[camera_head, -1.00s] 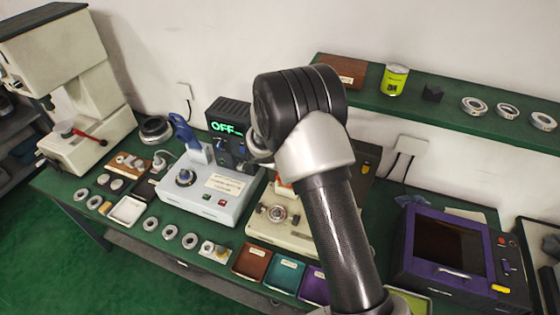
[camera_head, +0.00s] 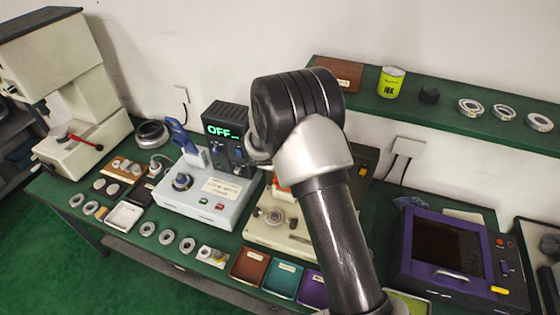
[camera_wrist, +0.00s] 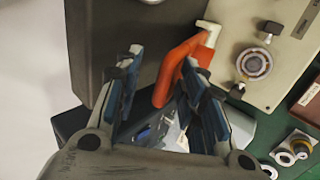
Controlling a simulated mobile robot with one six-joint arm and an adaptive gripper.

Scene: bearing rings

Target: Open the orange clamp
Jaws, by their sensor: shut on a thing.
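The orange clamp (camera_wrist: 182,62) shows in the wrist view as a bent orange lever, attached at its upper end to a pale bracket on a cream-coloured fixture (camera_wrist: 262,25). My gripper (camera_wrist: 161,66) is shut on the lever, whose lower end lies between the blue-padded fingers. The right finger covers part of the lever. In the head view only a small orange patch of the clamp (camera_head: 283,184) shows beside my arm, above the cream fixture (camera_head: 262,232). My arm hides the gripper there.
A pale blue-grey device (camera_head: 208,190) with a dark "OFF" display stands left of the fixture. Coloured trays (camera_head: 248,267) line the front edge. A purple-framed box (camera_head: 452,250) stands at right. A green shelf (camera_head: 450,117) holds rings and a can.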

